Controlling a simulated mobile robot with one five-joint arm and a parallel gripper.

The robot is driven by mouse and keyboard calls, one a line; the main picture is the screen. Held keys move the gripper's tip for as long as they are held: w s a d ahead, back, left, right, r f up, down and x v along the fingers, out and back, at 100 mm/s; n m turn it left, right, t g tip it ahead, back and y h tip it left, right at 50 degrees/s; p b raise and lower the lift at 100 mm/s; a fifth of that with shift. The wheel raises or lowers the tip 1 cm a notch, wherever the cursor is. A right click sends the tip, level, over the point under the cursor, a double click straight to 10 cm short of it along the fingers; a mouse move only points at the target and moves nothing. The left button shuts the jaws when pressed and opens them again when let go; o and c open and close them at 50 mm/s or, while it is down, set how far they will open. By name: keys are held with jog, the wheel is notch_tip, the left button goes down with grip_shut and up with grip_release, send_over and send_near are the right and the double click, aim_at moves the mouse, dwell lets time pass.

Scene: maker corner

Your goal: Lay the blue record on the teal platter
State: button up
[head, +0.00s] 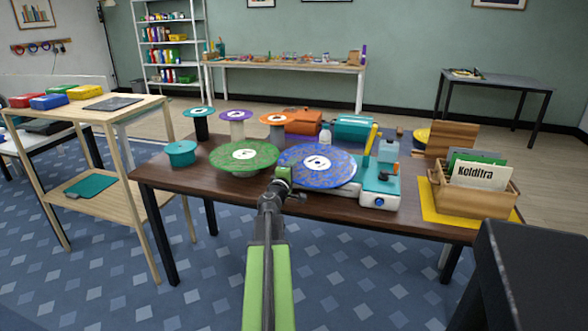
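The blue record (330,178), with a white label, is over the left part of the teal-and-white record player (379,192) on the dark table. It looks tilted a little toward me. My gripper (284,175) is at the record's left front edge and appears shut on it; the fingertips are too small to see clearly. No teal platter surface shows under the record, which hides that part of the player. The gap between record and player cannot be judged.
A green record (244,154) lies on a stand just left of the blue one. A teal drum (181,153) and several small disc-topped stands are at the table's left and back. A wooden record crate (472,198) stands on a yellow mat at right.

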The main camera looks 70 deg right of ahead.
jog(key=shift+r, duration=0.25)
jog(key=a, duration=0.7)
jog(key=shift+s+a+f, duration=0.15)
jog(key=shift+s+a, duration=0.1)
jog(key=shift+s, duration=0.05)
